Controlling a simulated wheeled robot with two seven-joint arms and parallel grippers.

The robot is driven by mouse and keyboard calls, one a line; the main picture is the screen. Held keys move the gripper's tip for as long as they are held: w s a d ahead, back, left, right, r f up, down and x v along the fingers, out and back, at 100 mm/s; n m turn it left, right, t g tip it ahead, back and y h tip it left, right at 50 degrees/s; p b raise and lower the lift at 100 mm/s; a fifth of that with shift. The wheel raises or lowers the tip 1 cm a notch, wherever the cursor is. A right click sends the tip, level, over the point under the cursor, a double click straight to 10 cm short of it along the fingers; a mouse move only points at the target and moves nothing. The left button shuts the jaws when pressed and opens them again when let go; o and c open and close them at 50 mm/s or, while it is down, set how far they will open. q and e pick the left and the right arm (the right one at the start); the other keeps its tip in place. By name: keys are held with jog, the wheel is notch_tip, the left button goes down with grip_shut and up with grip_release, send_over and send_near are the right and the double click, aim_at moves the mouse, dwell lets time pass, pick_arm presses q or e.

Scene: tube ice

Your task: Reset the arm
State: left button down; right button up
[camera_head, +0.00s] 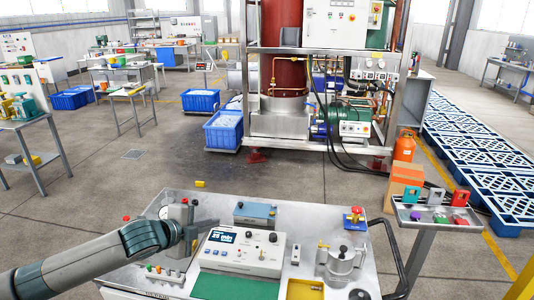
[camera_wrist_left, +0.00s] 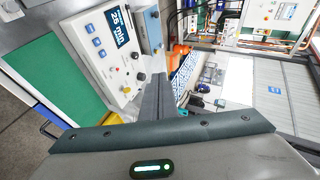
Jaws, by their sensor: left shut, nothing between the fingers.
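My left arm comes in from the lower left in the head view, and its gripper (camera_head: 205,226) is over the left part of the metal cart top (camera_head: 330,215). The left gripper is shut and empty, its fingers together and pointing right, close to a grey gauge-like device (camera_head: 178,212). In the left wrist view the closed fingers (camera_wrist_left: 155,95) point up the picture, beside the control box (camera_wrist_left: 105,45) with its "25 min" display. The same control box (camera_head: 242,250) stands right of the gripper in the head view. My right gripper is not seen.
A blue-grey box (camera_head: 255,212) stands behind the control box. A metal pot (camera_head: 343,262) is on the cart's right side, near a black handle (camera_head: 390,250). A side shelf (camera_head: 440,217) holds small coloured parts. Open floor (camera_head: 290,173) lies between the cart and the machine frame.

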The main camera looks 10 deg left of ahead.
pick_arm(q)
jog(key=s+d+f+n+g, duration=0.1)
jog(key=s+d+f+n, duration=0.35)
jog(key=s+f, duration=0.35)
jog(key=s+d+f+n+g, duration=0.25)
jog(key=s+d+f, duration=0.3)
jog(key=s, duration=0.35)
jog(key=s+a+f+n+g+y, duration=0.1)
jog(key=s+a+f+n+y, duration=0.2)
jog(key=s, duration=0.6)
jog(key=s+a+f+n+g, duration=0.2)
jog(key=s+f+n, duration=0.25)
jog(key=s, duration=0.45)
jog(key=s+a+f+n+g+y, duration=0.1)
jog(key=s+a+f+n+y, duration=0.2)
jog(key=s, duration=0.6)
notch_tip(320, 180, down, 33)
jog(key=g+h+b, duration=0.1)
jog(key=g+b, duration=0.1)
jog(key=b, duration=0.3)
jog(key=s+a+f+b, duration=0.2)
jog(key=s+f+b, duration=0.1)
jog(key=s+f, duration=1.5)
notch_tip(320, 180, down, 3)
jog(key=shift+s+a+r+n+g, duration=0.1)
jog(key=shift+s+a+n+g, duration=0.25)
jog(key=shift+s+a+g, duration=0.1)
